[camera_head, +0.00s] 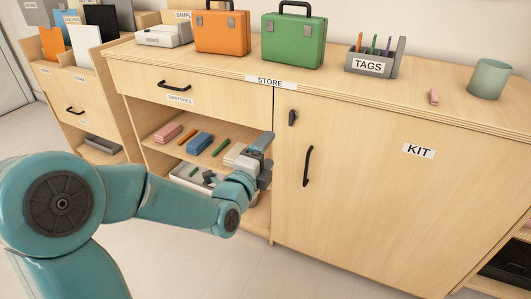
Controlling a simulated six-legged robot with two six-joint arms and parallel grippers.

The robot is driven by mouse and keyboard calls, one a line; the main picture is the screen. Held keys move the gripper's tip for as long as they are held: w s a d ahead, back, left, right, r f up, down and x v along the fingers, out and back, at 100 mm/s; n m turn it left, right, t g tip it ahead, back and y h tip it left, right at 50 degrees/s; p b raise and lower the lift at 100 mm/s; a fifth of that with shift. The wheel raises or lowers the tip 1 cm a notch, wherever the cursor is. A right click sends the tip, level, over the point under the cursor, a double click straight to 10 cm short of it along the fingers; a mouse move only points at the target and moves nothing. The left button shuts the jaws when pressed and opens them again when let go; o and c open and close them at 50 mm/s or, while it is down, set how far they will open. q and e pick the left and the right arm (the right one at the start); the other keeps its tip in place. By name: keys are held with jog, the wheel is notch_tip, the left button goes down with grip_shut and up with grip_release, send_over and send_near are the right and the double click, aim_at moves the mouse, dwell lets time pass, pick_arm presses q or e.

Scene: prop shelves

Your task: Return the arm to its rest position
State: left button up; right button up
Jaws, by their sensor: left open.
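My left arm comes in from the left in the head view, teal with dark joint caps. Its gripper (240,163) is open, in front of the cabinet's open lower shelves, beside the edge of the closed KIT door (370,190). No object shows between its fingers, though the arm hides part of that area. A white tray (183,178) with small items lies partly behind the gripper and wrist. My right gripper is not in view.
The shelf (180,150) holds pink and blue stacks. Floor (240,262) in front is clear.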

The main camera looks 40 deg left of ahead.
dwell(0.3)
pick_arm(q)
jog(key=d+f+g+h, duration=0.2)
jog(key=d+f, duration=0.3)
jog(key=f, duration=0.4)
jog(key=s+d+f+g+h, duration=0.15)
jog(key=d+f, duration=0.25)
jog(key=f, duration=0.4)
jog(key=d+f+g+h, duration=0.25)
jog(key=d+f, duration=0.25)
jog(key=f, duration=0.4)
jog(key=s+d+f+n+g+h, duration=0.1)
jog(key=s+d+f+n+g, duration=0.4)
jog(key=s+f+n, duration=0.35)
jog(key=s+d+f+n+g+h, duration=0.1)
jog(key=s+d+f+n+g, duration=0.45)
jog(key=s+n, duration=0.45)
notch_tip(320, 180, up, 30)
jog(key=s+m+p, duration=0.1)
jog(key=p, duration=2.9)
jog(key=shift+s+a+p, duration=0.15)
jog(key=shift+s+p, duration=0.05)
jog(key=shift+p, duration=0.15)
